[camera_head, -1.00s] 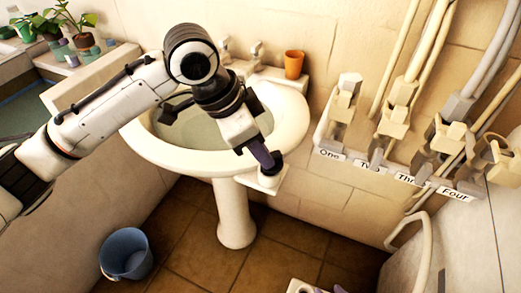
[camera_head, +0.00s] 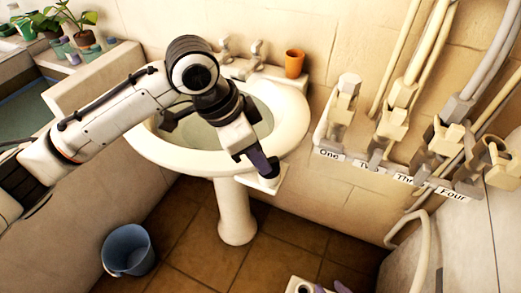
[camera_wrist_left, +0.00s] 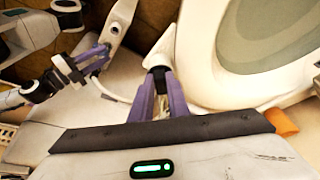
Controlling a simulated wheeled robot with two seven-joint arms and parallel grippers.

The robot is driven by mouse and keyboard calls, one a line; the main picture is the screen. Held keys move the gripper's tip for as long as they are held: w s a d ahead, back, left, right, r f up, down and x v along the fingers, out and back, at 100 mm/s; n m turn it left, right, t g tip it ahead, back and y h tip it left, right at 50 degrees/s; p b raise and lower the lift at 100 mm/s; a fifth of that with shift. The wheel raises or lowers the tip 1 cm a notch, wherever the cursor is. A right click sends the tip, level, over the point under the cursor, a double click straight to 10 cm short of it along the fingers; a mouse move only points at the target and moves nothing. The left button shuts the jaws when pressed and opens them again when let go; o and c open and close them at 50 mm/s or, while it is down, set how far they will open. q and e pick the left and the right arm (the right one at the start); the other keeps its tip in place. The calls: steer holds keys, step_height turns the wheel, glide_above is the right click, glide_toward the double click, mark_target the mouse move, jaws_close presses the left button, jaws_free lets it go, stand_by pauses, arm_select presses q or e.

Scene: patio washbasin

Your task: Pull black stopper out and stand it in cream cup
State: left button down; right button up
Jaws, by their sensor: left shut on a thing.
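My left gripper (camera_head: 262,163) reaches over the right front rim of the basin. Its purple fingers are shut on a small dark thing, which looks like the black stopper (camera_wrist_left: 157,71), at their tips in the left wrist view. The fingers hide most of it. Just below the fingertips is a small pale block or ledge (camera_head: 266,184) beside the rim. I cannot tell whether the stopper touches it, and I cannot make out the cream cup for sure. My right gripper (camera_head: 331,289) is cut off at the bottom edge; its jaw opening is unclear.
The white basin (camera_head: 170,157) holds water and stands on a pedestal. An orange cup (camera_head: 294,63) is on its back right corner. Labelled pipe fittings (camera_head: 395,122) line the wall at right. A blue bucket (camera_head: 127,252) is on the floor at left.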

arm_select(q)
steer(key=shift+w+r, duration=0.1)
stand_by(0.4)
steer(key=shift+p, duration=0.75)
steer(key=c, duration=2)
jaws_free()
steer(key=p+v, duration=0.3)
steer(key=v, duration=0.7)
steer(key=shift+r, duration=0.4)
steer(key=shift+a, duration=0.1)
